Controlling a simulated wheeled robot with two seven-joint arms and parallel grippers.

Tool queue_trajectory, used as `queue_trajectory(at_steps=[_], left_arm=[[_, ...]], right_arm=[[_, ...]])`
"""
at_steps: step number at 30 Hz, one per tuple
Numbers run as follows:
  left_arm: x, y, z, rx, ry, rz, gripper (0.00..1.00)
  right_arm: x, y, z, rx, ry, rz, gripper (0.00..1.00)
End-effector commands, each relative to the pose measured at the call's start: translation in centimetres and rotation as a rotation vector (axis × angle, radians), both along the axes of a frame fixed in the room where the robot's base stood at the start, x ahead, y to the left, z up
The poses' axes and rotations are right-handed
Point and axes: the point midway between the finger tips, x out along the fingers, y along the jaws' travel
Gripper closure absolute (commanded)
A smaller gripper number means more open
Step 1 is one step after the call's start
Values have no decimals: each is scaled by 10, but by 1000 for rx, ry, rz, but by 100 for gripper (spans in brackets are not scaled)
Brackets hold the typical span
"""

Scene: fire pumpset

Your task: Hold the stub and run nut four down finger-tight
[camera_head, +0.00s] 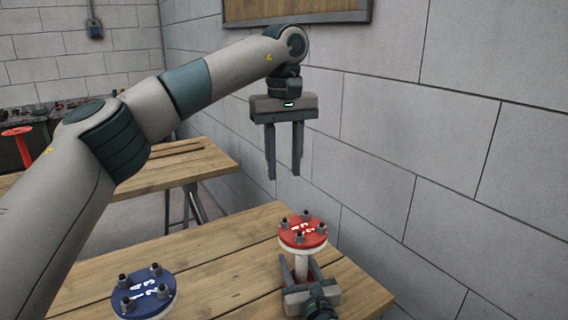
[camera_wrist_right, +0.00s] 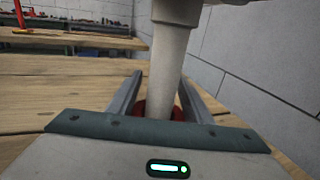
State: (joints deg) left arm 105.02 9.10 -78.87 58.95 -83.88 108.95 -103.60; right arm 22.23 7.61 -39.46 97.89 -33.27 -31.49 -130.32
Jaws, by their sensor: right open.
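Which one is nut four is too small to tell. My right gripper (camera_head: 300,262) is low at the bench, its open fingers on either side of the pipe. In the right wrist view the pipe (camera_wrist_right: 167,75) rises between the fingers with gaps beside it, and a red base shows behind. My left gripper (camera_head: 284,176) is open and empty, pointing down above the red flange.
A blue flange (camera_head: 145,291) with several studs and white marks sits at the front left of the bench (camera_head: 225,275). A block wall (camera_head: 400,150) stands close on the right. A second wooden table (camera_head: 190,165) and a red handwheel (camera_head: 17,131) are further back.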

Motion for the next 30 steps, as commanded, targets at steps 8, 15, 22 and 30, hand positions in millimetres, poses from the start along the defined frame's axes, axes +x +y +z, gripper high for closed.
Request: queue_trajectory(at_steps=[8,15,22,30], left_arm=[[0,0,0,0,0,0,66],[0,0,0,0,0,0,66],[0,0,0,0,0,0,66],[0,0,0,0,0,0,66]], right_arm=[[-27,-9,-1,0,0,1,55],[-67,-22,-1,-2,2,1,55],[-100,-32,-1,0,2,1,55],[-112,-36,-1,-1,2,0,55]])
